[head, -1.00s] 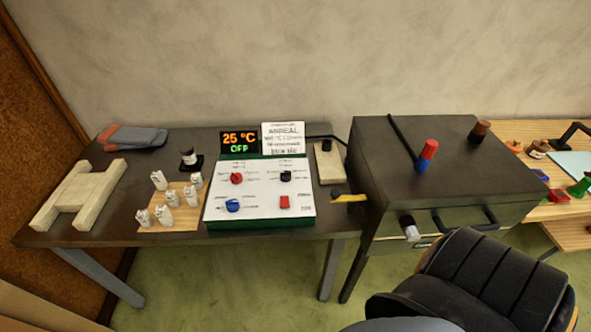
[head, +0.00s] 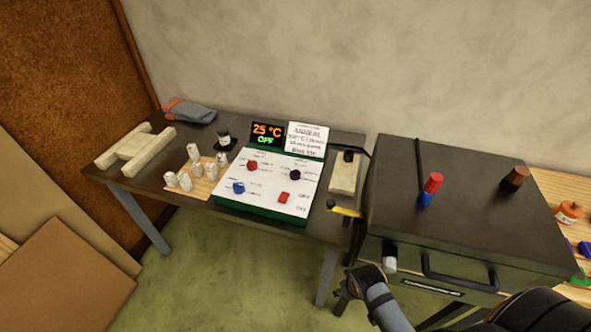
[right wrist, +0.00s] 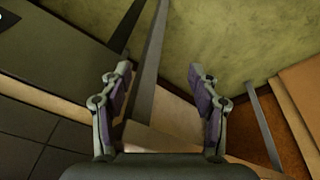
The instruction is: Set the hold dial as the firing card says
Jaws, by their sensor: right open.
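The control box (head: 225,200) stands on the dark table, with a red dial (head: 252,166), a black dial (head: 295,175), a blue dial (head: 239,188) and a red switch (head: 283,198) on its white face. The print beside the dials is too small to read. Its display (head: 267,134) reads 25 °C and OFF. The firing card (head: 308,138) stands beside it; its heading looks like ANNEAL, the smaller lines are blurred. My right gripper (head: 345,287) is low in front of the table, right of the box and apart from it. In the right wrist view it is open and empty (right wrist: 159,70). My left gripper is out of view.
The kiln (head: 465,205) stands right of the table, with a red-and-blue piece (head: 431,189) and a brown cylinder (head: 514,179) on top. White props (head: 185,181) on a board, a small jar (head: 223,138) and wooden bars (head: 146,155) lie left of the box.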

